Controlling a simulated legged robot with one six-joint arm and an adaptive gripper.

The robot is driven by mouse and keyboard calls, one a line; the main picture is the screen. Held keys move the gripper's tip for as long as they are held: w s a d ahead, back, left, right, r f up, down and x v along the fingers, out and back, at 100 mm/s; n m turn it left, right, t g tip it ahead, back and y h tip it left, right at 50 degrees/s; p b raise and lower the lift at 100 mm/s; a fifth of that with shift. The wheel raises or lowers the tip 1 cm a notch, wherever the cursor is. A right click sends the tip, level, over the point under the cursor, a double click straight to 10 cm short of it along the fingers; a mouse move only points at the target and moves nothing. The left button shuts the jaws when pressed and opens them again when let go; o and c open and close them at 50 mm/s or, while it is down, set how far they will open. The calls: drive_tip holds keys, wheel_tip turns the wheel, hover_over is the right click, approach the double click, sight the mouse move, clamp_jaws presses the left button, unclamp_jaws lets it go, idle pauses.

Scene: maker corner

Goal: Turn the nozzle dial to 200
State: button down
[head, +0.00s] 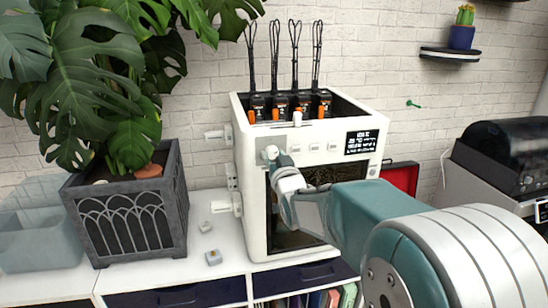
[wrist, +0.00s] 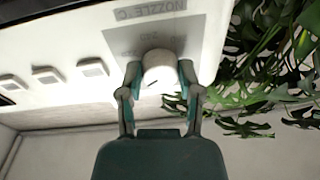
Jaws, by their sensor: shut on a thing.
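The nozzle dial is a round white knob on a grey label panel on the front of a white printer (head: 253,190). In the wrist view the dial (wrist: 158,66) sits between both fingers of my gripper (wrist: 158,80), which is shut on it. A small dark mark shows on the knob's lower part. The label (wrist: 150,12) reads "NOZZLE C", with fainter figures below that I cannot read surely. In the head view the dial (head: 270,152) is small and partly covered by my gripper (head: 277,158). The pointer setting cannot be made out.
Several white buttons (wrist: 47,75) sit in a row beside the dial. A dark planter (head: 130,215) with a large leafy plant stands left of the printer. Small grey blocks (head: 213,257) lie on the white counter. A black-lidded machine (head: 500,155) stands at the right.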

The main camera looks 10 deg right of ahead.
drive_tip(key=shift+a+m, duration=0.1)
drive_tip(key=shift+m, duration=0.9)
drive_tip(key=shift+c, duration=1.3)
unclamp_jaws()
drive_tip(key=shift+w, duration=0.1)
drive_tip(key=s+f, duration=0.1)
drive_tip(key=s, duration=1.1)
drive_tip(key=shift+d, duration=0.2)
drive_tip(key=shift+f, duration=0.1)
